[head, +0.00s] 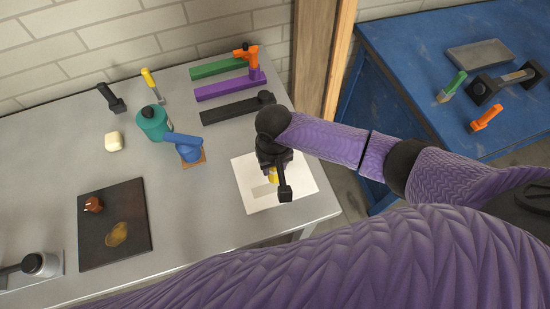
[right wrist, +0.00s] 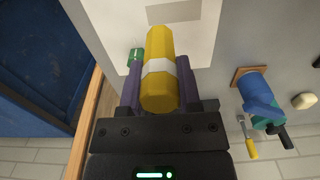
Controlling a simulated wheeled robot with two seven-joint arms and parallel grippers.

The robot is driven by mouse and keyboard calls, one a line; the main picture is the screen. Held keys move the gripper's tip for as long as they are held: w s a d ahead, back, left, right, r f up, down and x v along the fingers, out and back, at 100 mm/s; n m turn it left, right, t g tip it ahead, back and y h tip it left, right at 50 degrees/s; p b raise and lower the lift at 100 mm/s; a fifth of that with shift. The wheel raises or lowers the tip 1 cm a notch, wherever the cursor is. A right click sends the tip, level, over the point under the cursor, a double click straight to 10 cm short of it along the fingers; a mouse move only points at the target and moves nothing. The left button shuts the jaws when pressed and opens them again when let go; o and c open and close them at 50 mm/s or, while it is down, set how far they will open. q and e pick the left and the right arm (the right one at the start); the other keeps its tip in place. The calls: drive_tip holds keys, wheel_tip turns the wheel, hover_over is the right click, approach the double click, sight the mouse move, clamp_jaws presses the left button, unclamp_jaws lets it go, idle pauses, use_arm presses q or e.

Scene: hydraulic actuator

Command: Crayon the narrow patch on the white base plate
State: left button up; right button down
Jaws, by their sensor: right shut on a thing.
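The white base plate (head: 303,184) lies near the right end of the grey table. A narrow grey patch (head: 262,190) shows on it, partly hidden by my right gripper in the head view. The patch (right wrist: 174,11) is also at the top of the right wrist view. My right gripper (head: 273,170) is over the plate, shut on a yellow crayon (right wrist: 160,82) with a white band. The crayon points toward the plate, its tip close to the patch in the picture. Whether it touches the plate cannot be told. My left gripper is not in view.
A blue block on a wooden square (head: 196,162) and a teal bottle (head: 153,122) stand left of the plate. Coloured bars (head: 222,89) lie behind it. A dark board (head: 96,238) lies farther left. A blue table (head: 405,65) stands at right, past a wooden post (head: 338,60).

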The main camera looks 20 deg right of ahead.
sight(274, 177)
drive_tip(key=shift+a, duration=0.1)
drive_tip(key=shift+f, duration=0.25)
wheel_tip(274, 177, down, 3)
drive_tip(key=shift+f+b, duration=0.2)
drive_tip(key=shift+b, duration=0.7)
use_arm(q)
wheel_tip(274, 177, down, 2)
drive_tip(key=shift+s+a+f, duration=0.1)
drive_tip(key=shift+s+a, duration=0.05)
use_arm(e)
drive_tip(key=shift+f, duration=0.35)
use_arm(q)
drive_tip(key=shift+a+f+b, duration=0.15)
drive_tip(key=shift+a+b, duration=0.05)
drive_tip(key=shift+b, duration=0.15)
use_arm(e)
drive_tip(key=shift+f, duration=0.25)
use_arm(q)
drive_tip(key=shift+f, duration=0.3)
use_arm(e)
drive_tip(key=shift+f, duration=0.45)
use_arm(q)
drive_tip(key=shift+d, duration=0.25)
